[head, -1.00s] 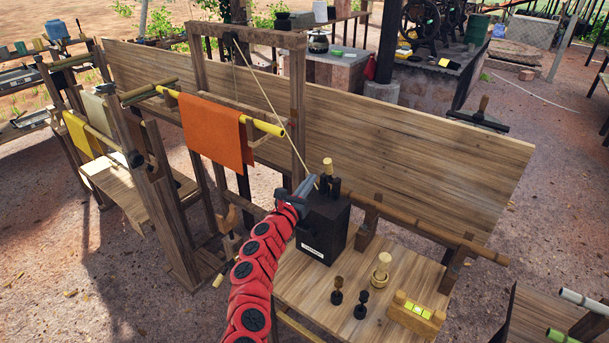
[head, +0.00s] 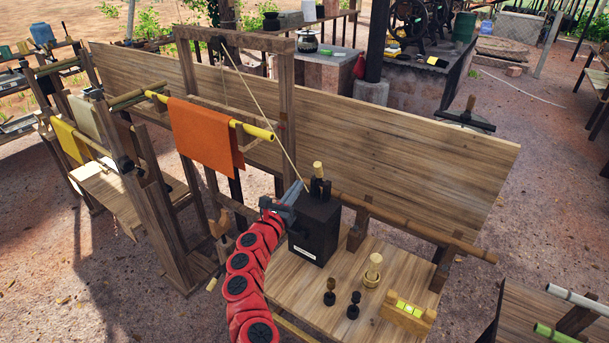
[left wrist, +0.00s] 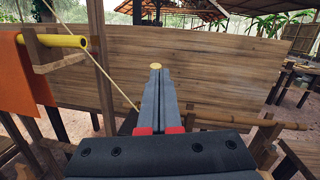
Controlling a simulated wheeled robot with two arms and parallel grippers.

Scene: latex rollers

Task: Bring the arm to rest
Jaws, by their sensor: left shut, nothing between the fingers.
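My left gripper (head: 291,194) is at the end of my red left arm, beside the upper left of a black box (head: 315,232) with a white label. Its fingers are together with nothing between them. In the left wrist view the shut fingers (left wrist: 159,95) point forward toward a long wooden board. A wooden peg (head: 318,170) in a dark holder stands on the box, and its round top shows just past the fingertips in the left wrist view (left wrist: 156,66). I cannot tell whether the fingers touch the box. My right gripper is not in view.
A rope (head: 264,122) slants down from the wooden frame to the box. An orange sheet (head: 205,137) hangs over a yellow pole (head: 255,131) at left. The wooden table (head: 333,285) holds dark knobs, a wooden peg and a level (head: 407,312). A bamboo pole (head: 420,224) runs along its back.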

